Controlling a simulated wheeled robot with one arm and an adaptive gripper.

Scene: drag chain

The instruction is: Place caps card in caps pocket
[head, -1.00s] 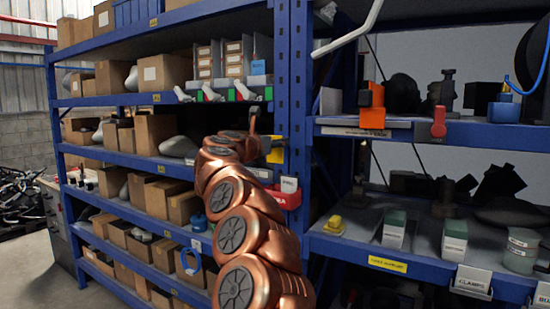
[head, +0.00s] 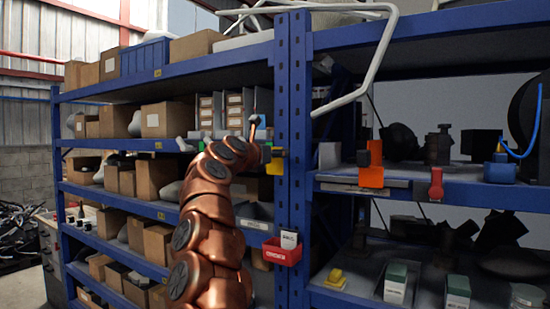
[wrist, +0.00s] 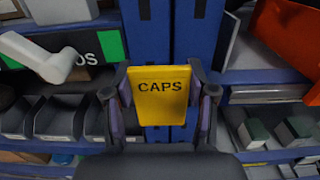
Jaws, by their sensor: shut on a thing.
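A yellow card (wrist: 160,90) lettered CAPS is upright in the wrist view, between the two dark fingers of my gripper (wrist: 158,94). The fingers are shut on its left and right edges. In the head view the card (head: 276,164) shows as a small yellow patch at my gripper (head: 266,155), in front of the blue rack upright, near the height of a shelf edge. My copper arm hides part of the shelves behind it. I cannot make out a pocket marked CAPS in either view.
A red pocket (head: 282,252) with a white card hangs lower on the upright. A white elbow piece (wrist: 45,58) and a green label (wrist: 110,46) are left of the card in the wrist view. An orange block (head: 371,175) and a red clip (head: 436,184) are on the right shelf.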

